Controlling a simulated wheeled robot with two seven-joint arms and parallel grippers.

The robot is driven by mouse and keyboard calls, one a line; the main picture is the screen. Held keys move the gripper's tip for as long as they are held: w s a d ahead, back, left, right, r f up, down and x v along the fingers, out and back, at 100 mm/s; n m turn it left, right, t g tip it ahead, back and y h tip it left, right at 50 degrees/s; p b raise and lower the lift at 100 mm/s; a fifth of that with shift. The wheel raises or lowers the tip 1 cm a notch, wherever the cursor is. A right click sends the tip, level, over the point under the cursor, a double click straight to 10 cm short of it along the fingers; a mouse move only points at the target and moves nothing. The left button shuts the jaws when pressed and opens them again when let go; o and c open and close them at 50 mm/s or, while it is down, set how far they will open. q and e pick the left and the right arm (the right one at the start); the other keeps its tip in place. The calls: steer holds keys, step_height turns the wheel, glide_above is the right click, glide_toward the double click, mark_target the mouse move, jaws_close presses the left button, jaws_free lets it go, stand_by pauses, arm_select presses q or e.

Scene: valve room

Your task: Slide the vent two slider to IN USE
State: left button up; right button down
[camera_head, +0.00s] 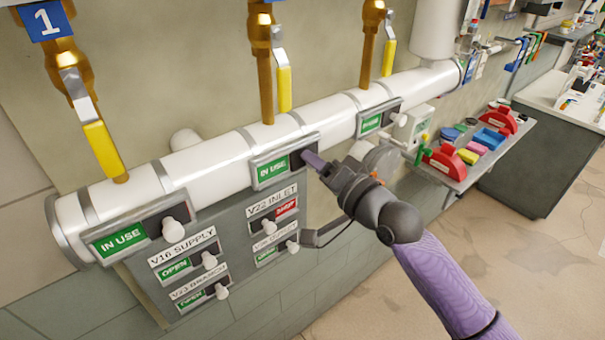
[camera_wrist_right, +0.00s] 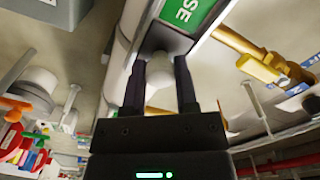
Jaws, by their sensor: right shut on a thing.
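The vent two slider (camera_head: 272,170) is the middle plate on the white pipe, under the second brass valve. Its green IN USE field shows on the left and its dark part on the right. My right gripper (camera_head: 312,161) is at the right end of this plate, its fingers over the knob. In the right wrist view my gripper's two fingers stand on either side of the pale round knob (camera_wrist_right: 158,66) and are shut on it. The green field (camera_wrist_right: 186,10) shows just beyond. The knob is hidden by the gripper in the head view. My left gripper is out of view.
Similar IN USE sliders sit on the pipe to the left (camera_head: 120,239) and right (camera_head: 371,122). Yellow valve handles (camera_head: 101,149) hang above the pipe. A grey panel with smaller sliders (camera_head: 175,270) is below. A shelf with red lockout items (camera_head: 447,164) stands right.

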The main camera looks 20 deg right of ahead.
steer(key=shift+d, duration=0.1)
steer(key=c, duration=0.8)
jaws_free()
steer(key=o, duration=0.4)
steer(key=shift+w+d, duration=0.15)
steer(key=shift+o, duration=0.2)
steer(key=b+v, duration=0.2)
steer(key=v, duration=0.8)
